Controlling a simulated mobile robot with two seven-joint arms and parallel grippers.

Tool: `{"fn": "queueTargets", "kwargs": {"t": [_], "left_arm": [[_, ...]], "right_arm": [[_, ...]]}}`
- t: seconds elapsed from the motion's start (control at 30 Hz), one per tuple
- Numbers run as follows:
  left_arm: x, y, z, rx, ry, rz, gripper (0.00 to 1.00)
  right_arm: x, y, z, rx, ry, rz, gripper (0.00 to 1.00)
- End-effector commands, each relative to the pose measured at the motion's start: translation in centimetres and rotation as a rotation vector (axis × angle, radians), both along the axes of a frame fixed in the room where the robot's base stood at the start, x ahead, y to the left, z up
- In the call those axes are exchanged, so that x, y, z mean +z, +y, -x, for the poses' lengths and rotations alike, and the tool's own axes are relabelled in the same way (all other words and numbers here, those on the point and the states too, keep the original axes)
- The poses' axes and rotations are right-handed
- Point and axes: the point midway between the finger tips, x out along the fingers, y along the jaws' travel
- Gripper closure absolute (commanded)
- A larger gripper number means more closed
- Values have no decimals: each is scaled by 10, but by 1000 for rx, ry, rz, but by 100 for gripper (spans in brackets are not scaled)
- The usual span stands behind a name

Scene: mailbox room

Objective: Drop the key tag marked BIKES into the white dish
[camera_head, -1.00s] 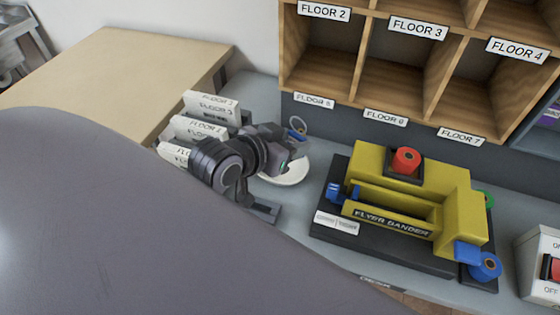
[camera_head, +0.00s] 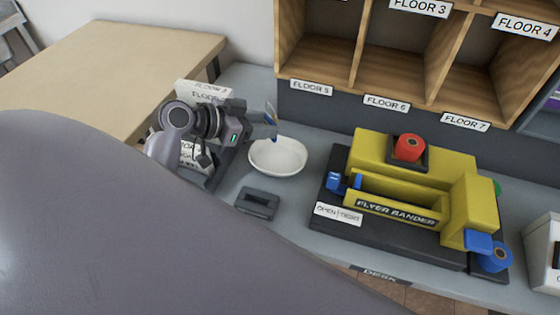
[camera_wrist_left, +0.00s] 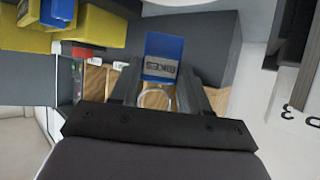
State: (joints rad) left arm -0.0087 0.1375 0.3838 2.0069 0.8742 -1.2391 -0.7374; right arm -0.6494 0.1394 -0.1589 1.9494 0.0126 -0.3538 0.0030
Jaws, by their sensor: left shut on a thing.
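The blue key tag marked BIKES (camera_wrist_left: 164,50) is between the fingers of my left gripper (camera_wrist_left: 157,88) in the left wrist view, and its metal ring (camera_wrist_left: 155,97) shows below it. In the head view my left gripper (camera_head: 262,124) is shut on the tag (camera_head: 271,112), seen nearly edge-on. The gripper is at the back left of the white dish (camera_head: 278,156) in the picture, seemingly above desk height. The dish stands on the grey desk and looks empty. My right gripper is not in view.
A dark grey holder (camera_head: 257,203) lies in front of the dish. The yellow flyer bander (camera_head: 405,200) on its black base stands to the right. White floor dividers (camera_head: 196,90) are behind my left arm. Wooden pigeonholes (camera_head: 390,75) rise at the back.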

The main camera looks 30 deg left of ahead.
Motion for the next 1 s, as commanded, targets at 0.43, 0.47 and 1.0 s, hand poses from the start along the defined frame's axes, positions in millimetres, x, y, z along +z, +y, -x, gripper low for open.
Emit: {"fn": "queueTargets", "kwargs": {"t": [0.43,0.47,1.0], "left_arm": [[-39,0,0,1,0,0,83],[-39,0,0,1,0,0,83],[-39,0,0,1,1,-1,25]], "right_arm": [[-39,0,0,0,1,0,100],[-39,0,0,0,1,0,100],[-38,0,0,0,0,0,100]]}}
